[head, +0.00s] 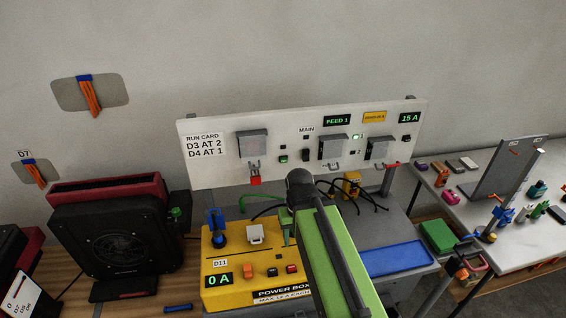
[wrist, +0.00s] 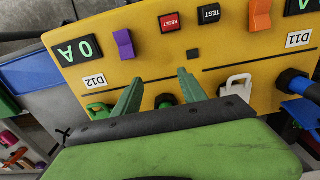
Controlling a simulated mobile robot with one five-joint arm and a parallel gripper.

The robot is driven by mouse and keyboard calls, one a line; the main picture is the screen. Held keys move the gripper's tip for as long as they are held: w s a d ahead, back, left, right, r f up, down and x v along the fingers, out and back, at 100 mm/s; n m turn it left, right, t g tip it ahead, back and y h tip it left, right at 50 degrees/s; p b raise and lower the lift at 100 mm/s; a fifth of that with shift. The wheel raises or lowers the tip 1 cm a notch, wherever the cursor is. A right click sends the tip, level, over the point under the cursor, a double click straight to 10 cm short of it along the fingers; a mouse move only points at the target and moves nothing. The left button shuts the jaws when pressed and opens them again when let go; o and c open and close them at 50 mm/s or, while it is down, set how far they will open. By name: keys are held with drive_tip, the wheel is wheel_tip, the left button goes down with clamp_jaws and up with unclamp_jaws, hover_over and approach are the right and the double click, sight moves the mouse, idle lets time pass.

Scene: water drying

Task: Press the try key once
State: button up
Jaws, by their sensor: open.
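The yellow power box (head: 225,240) stands on the bench in the head view and fills much of the wrist view, upside down. A black key marked TEST (wrist: 209,14) sits on its face, beside a red key marked RESET (wrist: 169,21). In the head view the black key (head: 272,271) lies between an orange switch and the red key (head: 292,268). No key marked "try" is readable. My gripper (wrist: 160,77) is open, with green fingers over the box's socket row, apart from the TEST key. In the head view my arm hides part of the box.
An orange switch (wrist: 260,14), a purple switch (wrist: 123,42), a white flap (wrist: 235,85) and a blue plug (wrist: 295,83) crowd the box. A white panel (head: 220,165) stands behind. A black blower (head: 110,240) is left; a blue tray (head: 398,254) is right.

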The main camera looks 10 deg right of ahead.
clamp_jaws()
drive_tip(key=shift+d, duration=0.1)
idle(1.3)
